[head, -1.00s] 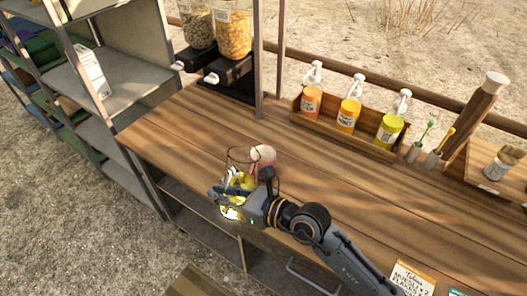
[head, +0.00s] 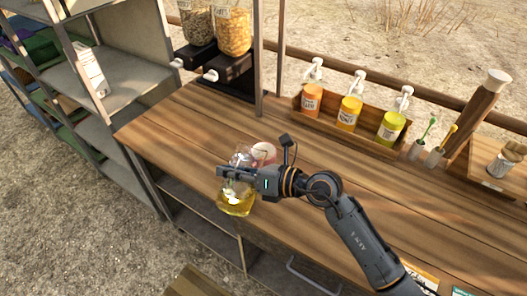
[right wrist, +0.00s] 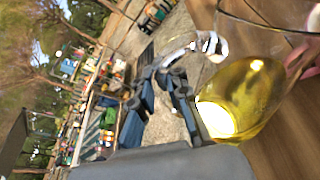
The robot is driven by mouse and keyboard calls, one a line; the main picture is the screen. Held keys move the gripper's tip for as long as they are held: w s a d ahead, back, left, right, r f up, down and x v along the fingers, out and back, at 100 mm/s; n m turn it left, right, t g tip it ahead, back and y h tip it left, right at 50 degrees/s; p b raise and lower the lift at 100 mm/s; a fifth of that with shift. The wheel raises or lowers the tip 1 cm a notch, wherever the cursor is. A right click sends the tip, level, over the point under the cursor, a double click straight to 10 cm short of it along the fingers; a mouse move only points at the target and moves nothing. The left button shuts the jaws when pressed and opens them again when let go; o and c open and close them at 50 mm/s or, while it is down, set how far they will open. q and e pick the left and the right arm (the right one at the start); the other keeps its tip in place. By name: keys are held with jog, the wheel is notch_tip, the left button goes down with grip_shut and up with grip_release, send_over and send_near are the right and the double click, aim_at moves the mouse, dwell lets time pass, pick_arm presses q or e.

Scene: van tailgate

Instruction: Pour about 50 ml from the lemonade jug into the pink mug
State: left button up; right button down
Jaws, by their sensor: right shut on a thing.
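The clear glass lemonade jug (head: 236,203) holds yellow liquid in its lower part. It stands close to upright at the front edge of the wooden counter, and I cannot tell whether its base touches anything. My right gripper (head: 230,173) is shut on the jug around its upper part. The pink mug (head: 264,152) is on the counter just behind the jug, partly hidden by my gripper; its contents do not show. In the right wrist view the jug (right wrist: 245,100) fills the right side, with part of the pink mug (right wrist: 308,55) beyond it. My left gripper is not in view.
A wooden box (head: 337,122) of pump bottles stands at the back of the counter (head: 190,130). Two dispensers (head: 233,65) stand at the back left. The counter's middle right is clear.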

aim_at(233, 159)
jog(key=shift+w+d+r+m, duration=0.15)
jog(key=shift+w+r+m, duration=0.15)
jog(key=shift+m, duration=0.3)
jog(key=shift+w+d+r+m+g, duration=0.3)
jog(key=shift+w+r+m, duration=0.15)
jog(key=shift+r+m, duration=0.2)
jog(key=shift+w+r+m+y+p, duration=0.2)
jog(key=shift+m+y+p, duration=0.05)
jog(key=shift+y+p, duration=0.05)
jog(key=shift+w+d+r+m+p, duration=0.25)
jog(key=shift+w+r+m, duration=0.1)
jog(key=shift+r+m, duration=0.1)
jog(key=shift+w+d+r+m+p, duration=0.15)
jog(key=shift+w+r+m+p, duration=0.1)
jog(key=shift+w+r+m, duration=0.15)
jog(key=shift+w+d+r, duration=0.2)
jog(key=shift+w+d, duration=0.05)
jog(key=shift+w, duration=0.05)
jog(key=shift+f, duration=0.1)
